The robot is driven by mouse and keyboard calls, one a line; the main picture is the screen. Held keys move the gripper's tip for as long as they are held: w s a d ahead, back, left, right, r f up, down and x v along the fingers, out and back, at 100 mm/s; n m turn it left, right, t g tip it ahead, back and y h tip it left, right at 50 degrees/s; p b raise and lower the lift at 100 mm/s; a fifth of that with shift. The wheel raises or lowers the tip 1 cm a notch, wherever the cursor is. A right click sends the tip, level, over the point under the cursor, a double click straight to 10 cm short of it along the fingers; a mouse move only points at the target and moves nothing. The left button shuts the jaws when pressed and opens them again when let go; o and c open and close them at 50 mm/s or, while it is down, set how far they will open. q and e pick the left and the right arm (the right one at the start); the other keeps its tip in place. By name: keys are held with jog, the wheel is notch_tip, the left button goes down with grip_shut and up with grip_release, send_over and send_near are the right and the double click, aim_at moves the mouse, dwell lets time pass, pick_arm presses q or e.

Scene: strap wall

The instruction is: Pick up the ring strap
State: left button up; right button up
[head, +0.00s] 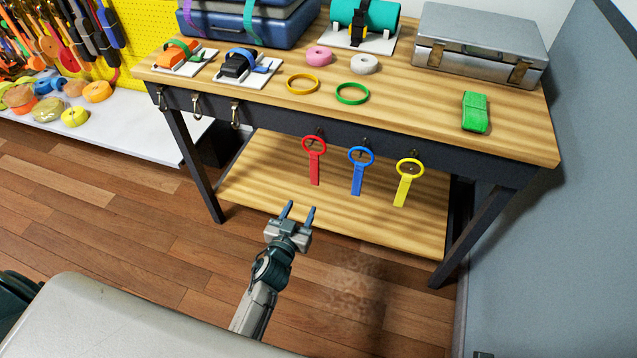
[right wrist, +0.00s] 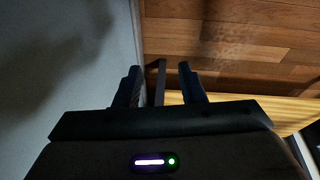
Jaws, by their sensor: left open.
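Three ring straps hang from hooks on the front edge of the workbench: a red one (head: 314,160), a blue one (head: 358,171) and a yellow one (head: 407,183). Each has a round loop on top and a flat tail below. My left gripper (head: 298,213) is open and empty, its two blue fingers pointing up toward the bench. It is below and a little left of the red strap, apart from it. My right gripper (right wrist: 158,83) shows in the right wrist view with its fingers apart and nothing held. No ring strap shows in that view.
The workbench top (head: 440,105) holds yellow and green rings, tape rolls, a green bundle (head: 475,112) and a metal case (head: 480,45). A lower shelf (head: 270,180) lies behind the straps. Metal clips hang at left. A grey wall (head: 575,190) closes the right side.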

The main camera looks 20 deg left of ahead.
aim_at(314, 175)
pick_arm(q)
jog(key=shift+t, duration=0.6)
jog(key=w+r, duration=0.2)
jog(key=w, duration=0.1)
jog(key=w+r, duration=0.1)
jog(key=w, duration=0.1)
jog(key=shift+w+d+r+b, duration=0.2)
jog(key=shift+d+b, duration=0.1)
jog(key=shift+d, duration=0.1)
jog(key=w, duration=0.5)
jog(key=shift+w, duration=0.3)
jog(key=shift+w+b, duration=0.2)
jog(key=shift+b, duration=0.1)
grip_shut()
pick_arm(e)
jog(key=v, duration=0.4)
jog(key=shift+r, duration=0.3)
